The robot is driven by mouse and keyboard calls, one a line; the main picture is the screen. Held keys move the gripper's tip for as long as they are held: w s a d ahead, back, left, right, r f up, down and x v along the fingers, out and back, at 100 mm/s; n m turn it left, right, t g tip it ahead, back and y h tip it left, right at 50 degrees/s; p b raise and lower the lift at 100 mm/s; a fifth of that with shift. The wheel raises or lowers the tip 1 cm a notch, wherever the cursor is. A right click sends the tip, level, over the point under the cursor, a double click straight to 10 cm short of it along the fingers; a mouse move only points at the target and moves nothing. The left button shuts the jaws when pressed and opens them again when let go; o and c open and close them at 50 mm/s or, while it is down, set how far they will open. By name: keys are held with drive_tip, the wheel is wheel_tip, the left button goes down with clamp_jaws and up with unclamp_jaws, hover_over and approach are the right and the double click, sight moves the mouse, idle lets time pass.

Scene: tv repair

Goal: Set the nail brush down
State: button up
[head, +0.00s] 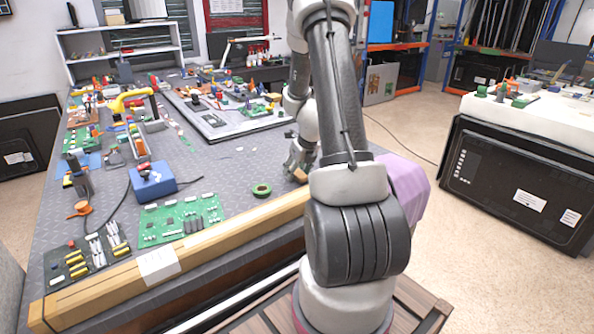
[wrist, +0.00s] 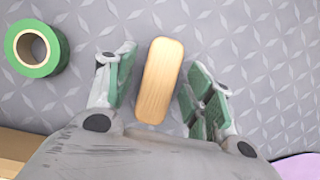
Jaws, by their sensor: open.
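The nail brush (wrist: 159,82) shows its light wooden back in the wrist view, an oblong with rounded ends. It lies on the grey patterned tabletop (wrist: 265,45), slightly tilted from upright in the picture. My gripper (wrist: 160,85) is open, with one green-padded finger on each side of the brush and a visible gap at both sides. In the head view my gripper (head: 297,168) is low over the table near its front right edge, partly hidden by my arm. The brush (head: 300,176) shows only as a small brown patch there.
A green tape roll (wrist: 37,48) lies left of my gripper; it also shows in the head view (head: 261,190). A green circuit board (head: 180,220) and a blue box (head: 152,180) lie further left. A wooden beam (head: 200,246) runs along the front edge. A purple cloth (head: 405,185) hangs at the right.

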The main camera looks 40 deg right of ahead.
drive_tip(key=v, duration=1.2)
drive_tip(key=s+a+r+n, duration=0.3)
drive_tip(key=a+r+n, duration=0.6)
drive_tip(key=n, duration=0.2)
drive_tip(key=s+a+r+n, duration=0.4)
drive_tip(key=s+n, duration=0.5)
drive_tip(key=n, duration=0.3)
drive_tip(key=s+a+r+n, duration=0.4)
drive_tip(key=s+a+n, duration=0.2)
drive_tip(key=s+n, duration=0.3)
drive_tip(key=n, duration=0.4)
drive_tip(key=shift+s+a+n, duration=0.25)
drive_tip(key=shift+a+n, duration=0.05)
drive_tip(key=shift+a, duration=0.05)
